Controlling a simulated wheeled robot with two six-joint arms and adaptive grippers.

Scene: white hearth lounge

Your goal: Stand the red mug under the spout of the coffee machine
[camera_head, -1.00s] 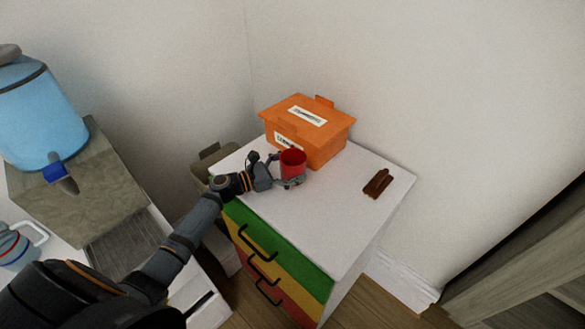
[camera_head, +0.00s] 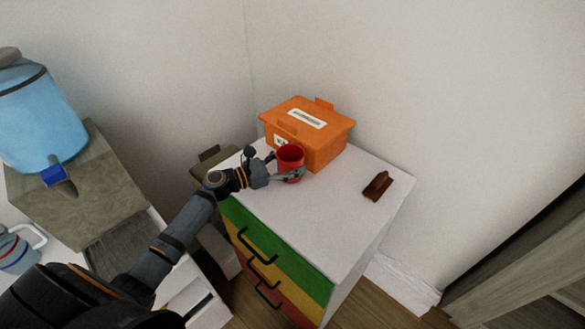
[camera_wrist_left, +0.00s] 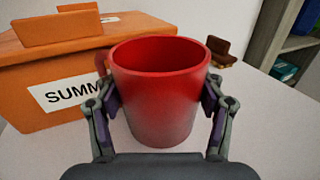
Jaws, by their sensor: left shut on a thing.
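The red mug (camera_head: 290,161) is upright over the white top of the drawer cabinet, in front of the orange box. My left gripper (camera_head: 288,176) is shut on it, with a finger on each side of the mug in the left wrist view (camera_wrist_left: 160,95). I cannot tell whether its base touches the top. The coffee machine appears at the left of the head view, with a blue tank (camera_head: 40,115), a grey-brown body (camera_head: 75,190), a blue-topped spout (camera_head: 57,177) and a dark slotted tray (camera_head: 120,245) below. My right gripper is not in view.
The orange box (camera_head: 325,148) stands close behind the mug. A brown object (camera_head: 378,186) lies on the right of the cabinet top (camera_head: 330,220). A striped mug (camera_head: 18,250) stands left of the machine. A dark bin (camera_head: 212,165) is behind the cabinet's left edge.

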